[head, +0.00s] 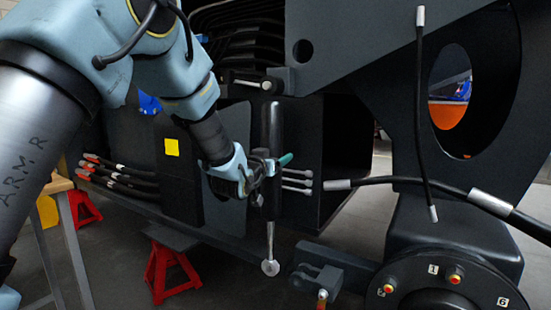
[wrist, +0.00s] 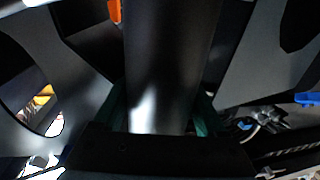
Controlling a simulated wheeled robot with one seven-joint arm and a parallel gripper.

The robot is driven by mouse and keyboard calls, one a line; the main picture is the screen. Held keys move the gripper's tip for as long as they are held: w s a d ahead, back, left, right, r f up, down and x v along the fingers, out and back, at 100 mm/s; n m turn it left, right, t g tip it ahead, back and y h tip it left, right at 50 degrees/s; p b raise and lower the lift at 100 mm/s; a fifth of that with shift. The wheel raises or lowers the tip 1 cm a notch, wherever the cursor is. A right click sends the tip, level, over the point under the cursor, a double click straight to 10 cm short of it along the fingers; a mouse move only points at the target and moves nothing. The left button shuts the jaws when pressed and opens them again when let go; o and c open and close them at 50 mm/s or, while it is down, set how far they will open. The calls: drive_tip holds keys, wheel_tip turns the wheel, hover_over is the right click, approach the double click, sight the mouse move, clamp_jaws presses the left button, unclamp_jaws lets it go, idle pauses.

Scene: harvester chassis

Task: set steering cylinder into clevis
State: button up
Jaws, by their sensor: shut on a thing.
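The steering cylinder (head: 270,130) is a black tube held upright, with a bright rod and a round eye (head: 270,267) at its lower end. My gripper (head: 268,165) is shut around the middle of the tube. In the wrist view the cylinder (wrist: 165,65) runs up between the green fingertips (wrist: 162,115). A clevis (head: 318,283), a dark bracket, is to the right of the rod eye and apart from it. The cylinder's upper end is close to a dark bracket (head: 284,80) with a pin; I cannot tell if they touch.
The dark chassis plate (head: 350,50) rises behind and right. A hub (head: 450,285) with numbered studs is at lower right. Hoses (head: 120,175) run at left, and another hose (head: 455,190) crosses at right. A red stand (head: 168,272) is on the floor.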

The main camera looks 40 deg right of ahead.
clamp_jaws()
idle(0.3)
drive_tip(key=shift+s+d+r+n+g+b, duration=0.15)
drive_tip(key=shift+s+d+n, duration=0.15)
drive_tip(key=shift+s+n, duration=0.5)
drive_tip(key=shift+s+d+f+n+g+b, duration=0.15)
drive_tip(key=shift+s+d+n, duration=0.15)
drive_tip(key=shift+s, duration=0.9)
drive_tip(key=o, duration=0.6)
unclamp_jaws()
drive_tip(key=shift+a+r, duration=0.1)
drive_tip(key=shift+r, duration=0.05)
drive_tip(key=v, duration=1)
drive_tip(key=shift+s+a, duration=0.2)
drive_tip(key=shift+a, duration=0.15)
